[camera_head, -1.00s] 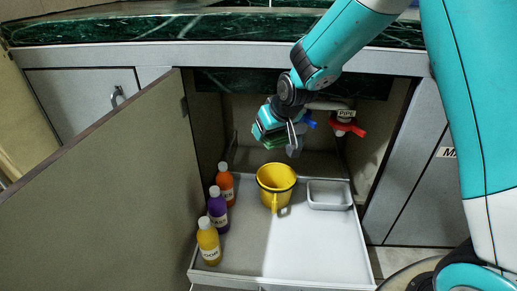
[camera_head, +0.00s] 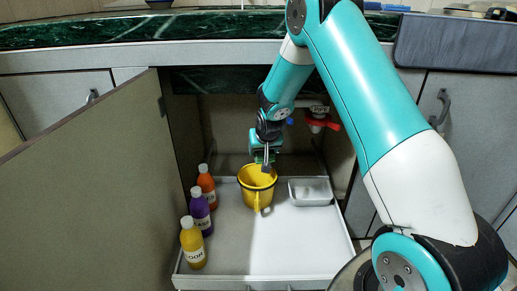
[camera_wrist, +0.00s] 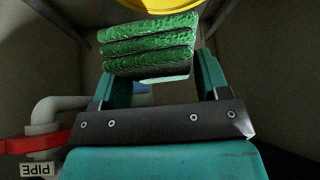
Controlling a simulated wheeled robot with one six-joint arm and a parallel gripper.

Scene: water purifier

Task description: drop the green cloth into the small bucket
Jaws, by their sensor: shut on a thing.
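The green cloth (camera_wrist: 150,45), folded in several layers, is between the fingers of my gripper (camera_wrist: 160,80) in the wrist view. My gripper is shut on it. In the head view my gripper (camera_head: 266,158) points down just above the back rim of the yellow bucket (camera_head: 257,190); the cloth is mostly hidden there. The bucket stands upright on the white pull-out tray. Its yellow edge also shows at the top of the wrist view (camera_wrist: 160,5), beyond the cloth.
Orange (camera_head: 206,184), purple (camera_head: 201,212) and yellow (camera_head: 193,244) bottles stand left of the bucket. A small grey container (camera_head: 311,191) sits to its right. A pipe with a red valve (camera_head: 320,122) is behind. The open cabinet door (camera_head: 85,190) bounds the left. The tray's front right (camera_head: 290,245) is clear.

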